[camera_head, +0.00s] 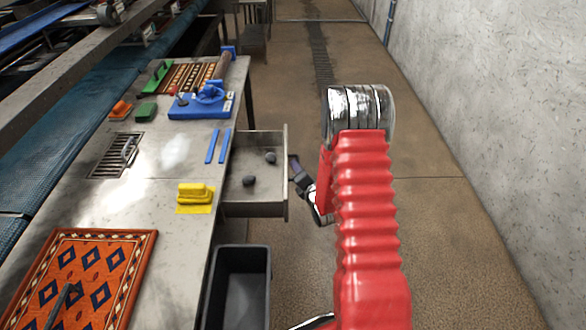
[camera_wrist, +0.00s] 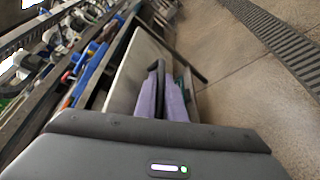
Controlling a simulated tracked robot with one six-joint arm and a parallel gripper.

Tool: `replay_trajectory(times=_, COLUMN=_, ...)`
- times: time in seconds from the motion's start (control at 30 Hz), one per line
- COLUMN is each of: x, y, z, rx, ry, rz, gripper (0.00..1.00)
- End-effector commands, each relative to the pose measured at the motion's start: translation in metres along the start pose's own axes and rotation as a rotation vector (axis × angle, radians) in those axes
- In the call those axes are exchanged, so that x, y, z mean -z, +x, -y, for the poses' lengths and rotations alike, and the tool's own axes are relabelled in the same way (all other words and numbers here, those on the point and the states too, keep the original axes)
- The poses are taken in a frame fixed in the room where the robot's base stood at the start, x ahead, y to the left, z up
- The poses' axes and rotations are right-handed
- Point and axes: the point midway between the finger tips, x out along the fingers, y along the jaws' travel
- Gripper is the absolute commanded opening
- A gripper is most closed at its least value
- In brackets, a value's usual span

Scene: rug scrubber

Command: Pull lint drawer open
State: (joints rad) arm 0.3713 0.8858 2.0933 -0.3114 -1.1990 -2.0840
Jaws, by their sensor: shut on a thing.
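The lint drawer (camera_head: 252,143) is a grey metal drawer standing open from the right side of the worktable in the head view. Two dark lint lumps (camera_head: 249,181) lie in it. My gripper (camera_head: 294,164) is at the outer face of the drawer front, and my red-sleeved arm reaches it from the right. In the wrist view the two purple-grey fingers (camera_wrist: 166,95) are closed on a dark handle bar (camera_wrist: 160,76) at the drawer front. The handle is too small to make out in the head view.
The worktable (camera_head: 155,215) carries a yellow brush (camera_head: 195,193), blue strips, a blue fixture (camera_head: 203,101) and a patterned rug (camera_head: 88,275). A black bin (camera_head: 239,290) stands below the drawer's near side. The concrete floor to the right is open up to the wall (camera_head: 480,100).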

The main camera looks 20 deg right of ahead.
Motion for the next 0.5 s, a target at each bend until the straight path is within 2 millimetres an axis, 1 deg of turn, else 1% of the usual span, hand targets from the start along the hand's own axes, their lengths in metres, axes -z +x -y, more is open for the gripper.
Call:
replay_trajectory(times=0.17, x=0.0026, y=-0.0008, z=0.0024, rx=0.006, ry=0.001, rz=-0.005, gripper=0.0)
replay_trajectory(times=0.2, x=0.0026, y=-0.0008, z=0.0024, rx=0.006, ry=0.001, rz=-0.005, gripper=0.12)
replay_trajectory(times=0.27, x=0.0023, y=-0.0007, z=0.0021, rx=0.005, ry=0.001, rz=-0.005, gripper=0.16)
replay_trajectory(times=0.5, x=0.001, y=-0.0004, z=0.0011, rx=0.003, ry=0.0, rz=-0.002, gripper=0.17)
